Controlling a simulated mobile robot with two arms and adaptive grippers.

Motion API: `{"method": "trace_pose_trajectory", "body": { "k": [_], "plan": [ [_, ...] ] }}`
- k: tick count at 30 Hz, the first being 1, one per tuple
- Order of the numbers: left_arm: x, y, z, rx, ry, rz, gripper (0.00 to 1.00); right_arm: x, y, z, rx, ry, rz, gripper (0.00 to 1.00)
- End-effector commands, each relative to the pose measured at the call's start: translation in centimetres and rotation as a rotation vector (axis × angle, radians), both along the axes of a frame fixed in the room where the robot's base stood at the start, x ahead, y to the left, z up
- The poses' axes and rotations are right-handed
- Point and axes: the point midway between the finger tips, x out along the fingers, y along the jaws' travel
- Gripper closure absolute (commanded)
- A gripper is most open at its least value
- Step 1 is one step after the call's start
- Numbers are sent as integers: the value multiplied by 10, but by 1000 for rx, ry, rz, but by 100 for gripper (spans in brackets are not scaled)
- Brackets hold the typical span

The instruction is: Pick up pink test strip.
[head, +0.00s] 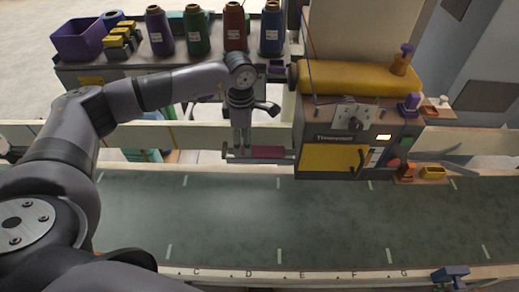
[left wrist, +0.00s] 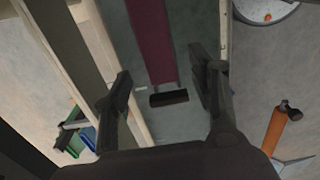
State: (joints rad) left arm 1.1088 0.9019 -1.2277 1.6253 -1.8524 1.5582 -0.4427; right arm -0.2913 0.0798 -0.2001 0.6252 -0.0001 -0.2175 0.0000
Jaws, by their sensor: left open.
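In the left wrist view the strip (left wrist: 152,42) is a long dark-pink band running down from the top edge to between the fingers. My left gripper (head: 241,146) points down at the left part of the shelf, with the strip's visible part to its right. In the wrist view my left gripper's fingers (left wrist: 161,66) stand apart on either side of the strip, with a gap to each side. My right gripper is not in view.
The machine (head: 345,158) stands close right of the shelf. Several thread cones, such as a red one (head: 235,27), stand on a bench behind. The green conveyor belt (head: 225,215) in front is clear. A dark short bar (left wrist: 168,98) lies below the strip's end.

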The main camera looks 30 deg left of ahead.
Motion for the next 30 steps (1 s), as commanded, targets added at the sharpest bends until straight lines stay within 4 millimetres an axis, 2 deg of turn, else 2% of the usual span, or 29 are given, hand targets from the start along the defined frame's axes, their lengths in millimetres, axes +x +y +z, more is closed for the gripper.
{"method": "trace_pose_trajectory", "body": {
  "k": [1,6,14,30],
  "plan": [
    [0,-2,-3,0,5,0,47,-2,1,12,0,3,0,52],
    [1,-1,-26,-1,2,1,47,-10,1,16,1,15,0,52],
    [2,-1,-31,-1,0,0,47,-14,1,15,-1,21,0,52],
    [2,-1,-30,-1,0,0,81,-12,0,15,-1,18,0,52]
  ]
}}
